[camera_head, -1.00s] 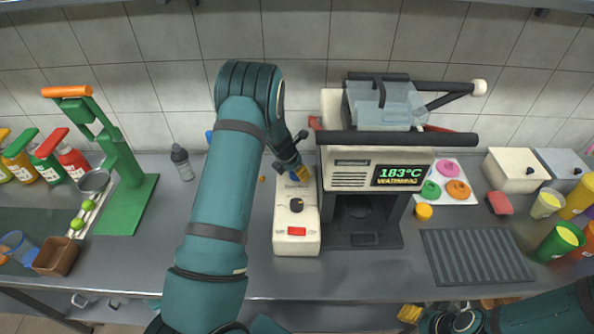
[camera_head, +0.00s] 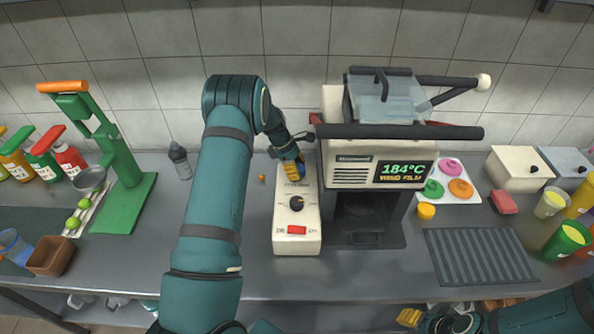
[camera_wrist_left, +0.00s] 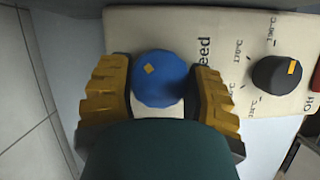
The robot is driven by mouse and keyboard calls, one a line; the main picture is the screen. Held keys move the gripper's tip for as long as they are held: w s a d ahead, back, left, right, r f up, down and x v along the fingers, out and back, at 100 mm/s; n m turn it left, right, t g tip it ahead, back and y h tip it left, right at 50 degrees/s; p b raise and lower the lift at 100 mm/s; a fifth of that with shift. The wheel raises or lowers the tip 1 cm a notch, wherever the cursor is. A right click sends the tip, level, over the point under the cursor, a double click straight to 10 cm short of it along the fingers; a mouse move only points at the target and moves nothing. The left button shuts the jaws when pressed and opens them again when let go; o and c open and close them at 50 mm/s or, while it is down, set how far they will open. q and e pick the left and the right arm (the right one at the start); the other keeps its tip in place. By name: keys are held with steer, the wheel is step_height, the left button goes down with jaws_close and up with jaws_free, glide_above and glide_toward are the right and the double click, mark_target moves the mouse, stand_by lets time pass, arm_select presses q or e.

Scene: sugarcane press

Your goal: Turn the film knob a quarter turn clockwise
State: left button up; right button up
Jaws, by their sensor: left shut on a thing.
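The film knob (camera_wrist_left: 160,85) is round and blue, with a small gold square mark toward its upper left in the left wrist view. It sits at the back of a cream control box (camera_head: 283,235), beside printed lettering ending in "eed". My left gripper (camera_wrist_left: 157,95) is shut on this knob, with one yellow ridged finger on each side. In the head view my left gripper (camera_head: 292,170) hides most of the knob. My right gripper (camera_head: 452,309) is at the bottom edge, its yellow fingers spread apart, away from the box.
A black temperature dial (camera_head: 297,203) and a red switch (camera_head: 297,230) are on the same box. The sealing machine (camera_head: 352,172) stands close on the right, its display (camera_head: 403,171) reading 184°C and "WIND FILM". A green press (camera_head: 125,180) and a bottle (camera_head: 180,160) stand left.

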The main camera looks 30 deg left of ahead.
arm_select(q)
steer(key=m+g+b, duration=0.1)
steer(key=m, duration=0.3)
steer(key=shift+f+m+g+b, duration=0.15)
steer(key=shift+m+g+b, duration=0.15)
steer(key=shift+g+b, duration=0.1)
steer(key=m+g+b, duration=0.1)
steer(key=m, duration=0.3)
steer(key=shift+d+g, duration=0.1)
steer(key=shift+g, duration=0.3)
steer(key=shift+m, duration=0.4)
steer(key=o, duration=1.2)
steer(key=shift+o, duration=0.2)
steer(key=v, duration=0.7)
steer(key=shift+r, duration=0.35)
